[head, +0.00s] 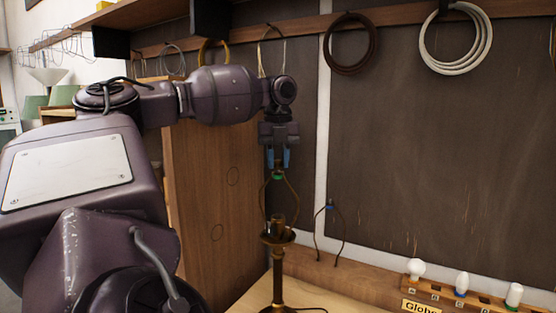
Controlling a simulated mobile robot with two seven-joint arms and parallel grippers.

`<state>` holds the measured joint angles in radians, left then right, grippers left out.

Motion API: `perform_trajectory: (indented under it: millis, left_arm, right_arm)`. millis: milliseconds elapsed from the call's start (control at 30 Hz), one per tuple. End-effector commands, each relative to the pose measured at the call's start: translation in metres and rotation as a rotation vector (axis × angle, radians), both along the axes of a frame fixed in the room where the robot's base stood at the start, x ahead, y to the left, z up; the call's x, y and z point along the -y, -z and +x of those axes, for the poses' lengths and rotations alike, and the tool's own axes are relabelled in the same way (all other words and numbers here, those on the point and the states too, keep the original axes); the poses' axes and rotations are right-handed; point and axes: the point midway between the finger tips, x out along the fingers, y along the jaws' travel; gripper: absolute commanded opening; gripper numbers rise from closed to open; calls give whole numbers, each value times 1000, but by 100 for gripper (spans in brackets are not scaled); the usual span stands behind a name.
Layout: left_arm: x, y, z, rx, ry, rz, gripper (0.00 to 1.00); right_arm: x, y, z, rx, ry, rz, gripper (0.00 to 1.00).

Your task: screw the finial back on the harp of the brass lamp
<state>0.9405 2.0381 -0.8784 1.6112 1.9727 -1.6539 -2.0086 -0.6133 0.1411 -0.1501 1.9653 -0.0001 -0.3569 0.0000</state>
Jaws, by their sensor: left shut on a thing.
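The brass lamp (279,265) stands upright on the bench, with its socket (277,221) inside the harp (264,197). The harp is a thin loop rising from below the socket. My left gripper (278,164) points straight down right above the top of the harp, its blue-padded fingers shut. A small green piece (278,176), which looks like the finial, shows between and just below the fingertips at the harp's top. I cannot tell whether it is threaded on. My right gripper is not in view.
Another harp-like loop (318,232) with a blue top leans by the wall at right. A wooden cabinet (205,190) stands close left of the lamp. Cable coils (455,38) hang above.

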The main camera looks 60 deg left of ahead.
Motion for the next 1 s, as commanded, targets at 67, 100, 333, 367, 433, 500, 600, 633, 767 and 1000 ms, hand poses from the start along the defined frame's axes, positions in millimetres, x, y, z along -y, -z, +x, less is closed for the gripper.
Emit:
perform_trajectory:
  millis: [67,100,333,367,433,500,600,633,767,1000]
  left_arm:
    - [0,-1,0,2,75,1,4]
    - [0,-1,0,2,116,1,4]
    - [0,-1,0,2,341,1,4]
    - [0,-1,0,2,367,1,4]
    - [0,-1,0,2,415,1,4]
    - [0,-1,0,2,446,1,4]
    - [0,-1,0,2,460,1,4]
    - [0,-1,0,2,460,1,4]
    - [0,-1,0,2,458,1,4]
    - [0,0,0,1,457,1,55]
  right_arm:
    - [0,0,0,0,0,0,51]
    - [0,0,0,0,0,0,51]
    - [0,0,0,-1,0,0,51]
    - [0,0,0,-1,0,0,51]
    - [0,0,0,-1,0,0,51]
    - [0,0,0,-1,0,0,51]
    - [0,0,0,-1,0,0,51]
    - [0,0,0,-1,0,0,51]
    - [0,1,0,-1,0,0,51]
    - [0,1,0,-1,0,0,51]
